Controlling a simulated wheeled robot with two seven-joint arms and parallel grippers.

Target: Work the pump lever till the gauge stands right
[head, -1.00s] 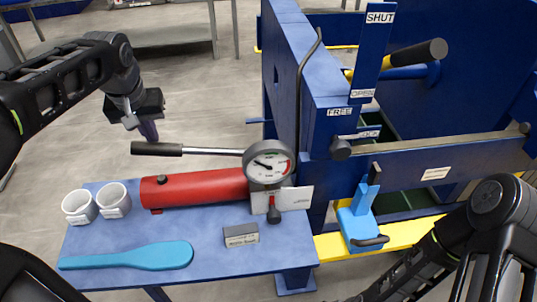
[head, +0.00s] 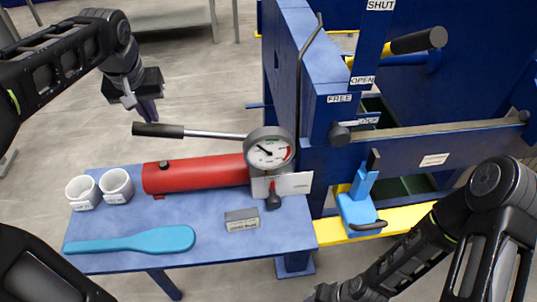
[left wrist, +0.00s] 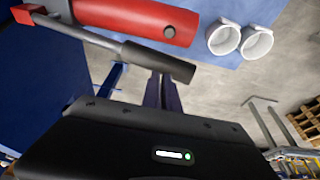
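The pump is a red cylinder (head: 200,174) lying on a blue bench. Its lever (head: 215,135) sticks out to the left above the cylinder and ends in a black grip (head: 158,130); the grip also shows in the left wrist view (left wrist: 160,62). The round gauge (head: 270,150) sits at the cylinder's right end, its dark needle toward the upper left of the dial. My left gripper (head: 149,115) is just above the black grip, its fingers (left wrist: 162,90) close together with nothing seen between them. I cannot tell whether they touch the grip. My right gripper is outside the views.
Two white cups (head: 84,192), a blue paddle (head: 135,240) and a small grey labelled block (head: 242,220) rest on the bench (head: 210,240). Below the gauge is a red valve with a dark knob (head: 273,200). The blue press frame (head: 318,110) stands right of the gauge.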

